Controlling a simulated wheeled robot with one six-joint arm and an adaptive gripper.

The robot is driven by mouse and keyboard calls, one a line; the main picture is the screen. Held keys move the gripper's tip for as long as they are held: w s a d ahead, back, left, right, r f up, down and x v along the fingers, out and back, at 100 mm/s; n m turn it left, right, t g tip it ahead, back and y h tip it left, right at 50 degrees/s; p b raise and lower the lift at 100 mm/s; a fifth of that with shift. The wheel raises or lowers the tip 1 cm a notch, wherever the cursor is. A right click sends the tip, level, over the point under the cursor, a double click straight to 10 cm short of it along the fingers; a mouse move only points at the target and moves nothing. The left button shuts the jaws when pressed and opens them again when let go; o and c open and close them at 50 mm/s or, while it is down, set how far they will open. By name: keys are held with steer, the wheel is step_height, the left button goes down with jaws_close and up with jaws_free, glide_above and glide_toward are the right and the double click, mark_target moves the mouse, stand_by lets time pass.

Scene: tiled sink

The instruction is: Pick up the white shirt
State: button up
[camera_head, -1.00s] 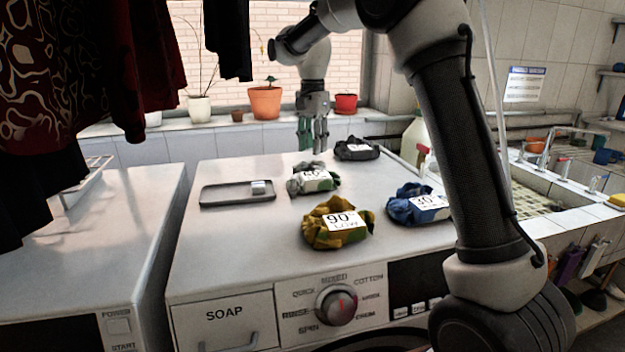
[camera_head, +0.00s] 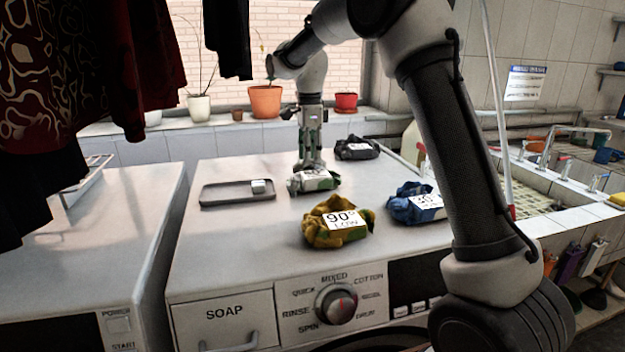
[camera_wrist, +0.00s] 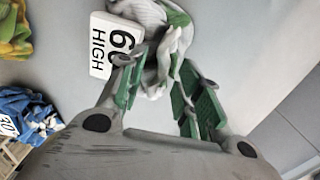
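The white shirt (camera_head: 318,184) is a crumpled white-and-green bundle with a "60 HIGH" tag, lying on the washing machine top (camera_head: 240,240). It also shows in the wrist view (camera_wrist: 172,22), at the top middle, with its tag (camera_wrist: 115,45) to the left. My gripper (camera_head: 308,166) points down right over the shirt. In the wrist view my gripper (camera_wrist: 155,72) is open, its green-padded fingers apart with the near edge of the shirt between their tips. I cannot tell whether a finger touches the cloth.
A yellow bundle (camera_head: 325,232), a blue bundle (camera_head: 405,209) and a dark bundle (camera_head: 357,152) lie nearby on the machine. A grey tray (camera_head: 225,196) is to the left. Pots line the sill behind, clothes hang at upper left, and a sink (camera_head: 540,195) is right.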

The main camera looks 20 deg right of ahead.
steer(key=shift+f, duration=0.3)
steer(key=shift+c, duration=0.2)
jaws_close()
